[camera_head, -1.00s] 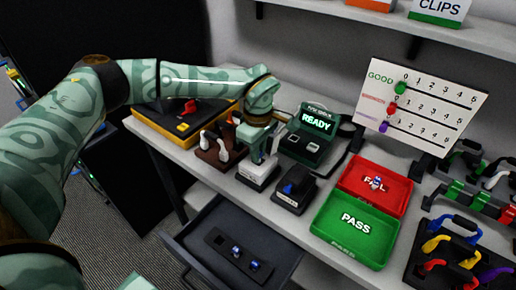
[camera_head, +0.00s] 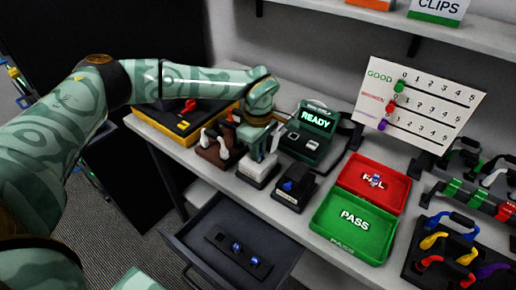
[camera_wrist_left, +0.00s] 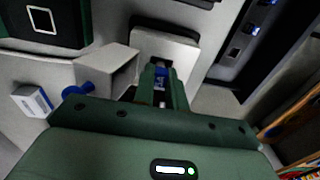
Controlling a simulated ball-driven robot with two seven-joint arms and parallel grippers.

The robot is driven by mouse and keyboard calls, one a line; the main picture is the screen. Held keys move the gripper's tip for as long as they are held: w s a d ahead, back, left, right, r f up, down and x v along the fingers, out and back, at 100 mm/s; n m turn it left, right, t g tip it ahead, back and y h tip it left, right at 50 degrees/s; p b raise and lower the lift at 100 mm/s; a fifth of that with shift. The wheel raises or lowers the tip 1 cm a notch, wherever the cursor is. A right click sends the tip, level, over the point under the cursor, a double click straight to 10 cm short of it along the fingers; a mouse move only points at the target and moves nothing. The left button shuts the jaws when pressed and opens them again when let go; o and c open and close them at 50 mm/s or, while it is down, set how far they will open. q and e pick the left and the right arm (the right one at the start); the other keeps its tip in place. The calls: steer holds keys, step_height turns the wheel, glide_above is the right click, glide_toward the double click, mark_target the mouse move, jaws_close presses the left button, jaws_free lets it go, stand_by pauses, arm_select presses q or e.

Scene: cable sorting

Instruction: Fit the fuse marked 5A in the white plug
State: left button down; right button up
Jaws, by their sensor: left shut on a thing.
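My left gripper (camera_wrist_left: 160,92) is shut on a small fuse (camera_wrist_left: 160,76) with a blue band. The mark on this fuse is not legible. In the head view the left gripper (camera_head: 262,152) points down at the white plug (camera_head: 256,171), which sits on a dark base. The wrist view shows a pale plate, probably the plug (camera_wrist_left: 178,48), just beyond the fingertips. I cannot tell whether the fuse touches it. Other blue-banded fuses, one (camera_head: 237,246) and another (camera_head: 255,262), lie in the open drawer (camera_head: 202,222). My right gripper is out of view.
A black block with a blue part (camera_head: 288,185) stands right of the plug, and a brown stand (camera_head: 217,150) stands left. Behind is a tester reading READY (camera_head: 318,122). A red FAIL tray (camera_head: 349,171) holds a small item (camera_head: 376,181); the green PASS tray (camera_head: 330,208) looks empty.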

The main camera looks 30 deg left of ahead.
arm_select(q)
steer(key=c, duration=1.3)
jaws_free()
steer(key=shift+c, duration=0.2)
steer(key=shift+o, duration=1.1)
steer(key=shift+r, duration=0.1)
steer(key=shift+c, duration=0.3)
steer(key=shift+w+r, duration=0.1)
steer(key=shift+r, duration=0.2)
steer(key=o, duration=0.3)
steer(key=shift+w+r+p, duration=0.1)
steer(key=shift+r+p, duration=0.65)
steer(key=shift+p, duration=0.05)
step_height(320, 180, up, 6)
steer(key=p, duration=0.5)
steer(key=shift+f, duration=0.1)
